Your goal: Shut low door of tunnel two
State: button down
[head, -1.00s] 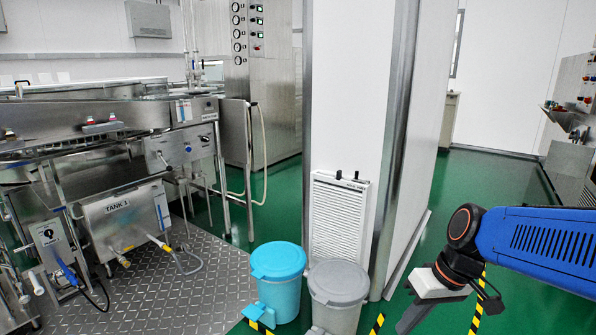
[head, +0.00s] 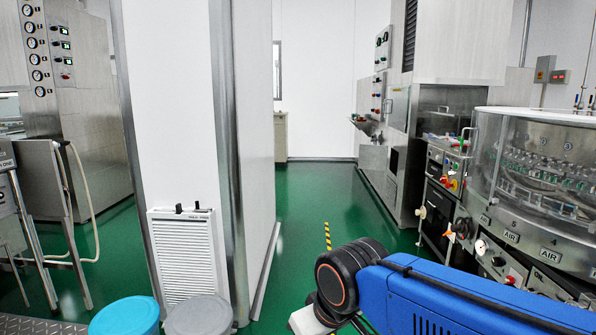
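No label reading tunnel two can be read, and I cannot tell which door is its low door. A tall steel cabinet machine (head: 400,120) stands along the right side of the aisle, with a dark opening low on its front (head: 394,161). Beside it is a steel unit with dark-fronted panels (head: 436,215); whether these are doors, open or shut, is unclear. My gripper (head: 312,322) is at the bottom edge, below my blue arm, mostly cut off. Its fingertips are hidden, and it is far from these machines.
A glass-walled rotary machine (head: 540,165) with AIR labels stands at right. A white pillar (head: 180,110) with a louvred panel (head: 186,255) is at left. Blue (head: 125,316) and grey (head: 199,316) bins stand before it. The green aisle floor (head: 312,200) is free.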

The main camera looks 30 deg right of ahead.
aim_at(371, 158)
jog(key=z, duration=0.85)
jog(key=i+z, duration=0.1)
jog(key=z, duration=1.55)
jog(key=i+z, duration=0.1)
jog(key=z, duration=0.7)
jog(key=j+z, duration=0.1)
jog(key=z, duration=0.75)
jog(key=j+z, duration=0.1)
jog(key=z, duration=0.75)
jog(key=j+z, duration=0.1)
jog(key=z, duration=1.55)
jog(key=k+j+z, duration=0.1)
jog(key=z, duration=0.3)
jog(key=k+z, duration=0.2)
jog(key=z, duration=0.2)
jog(key=k+j, duration=0.15)
jog(key=k, duration=0.65)
jog(key=k+j+u, duration=0.1)
jog(key=k+u, duration=0.15)
jog(key=k, duration=3.1)
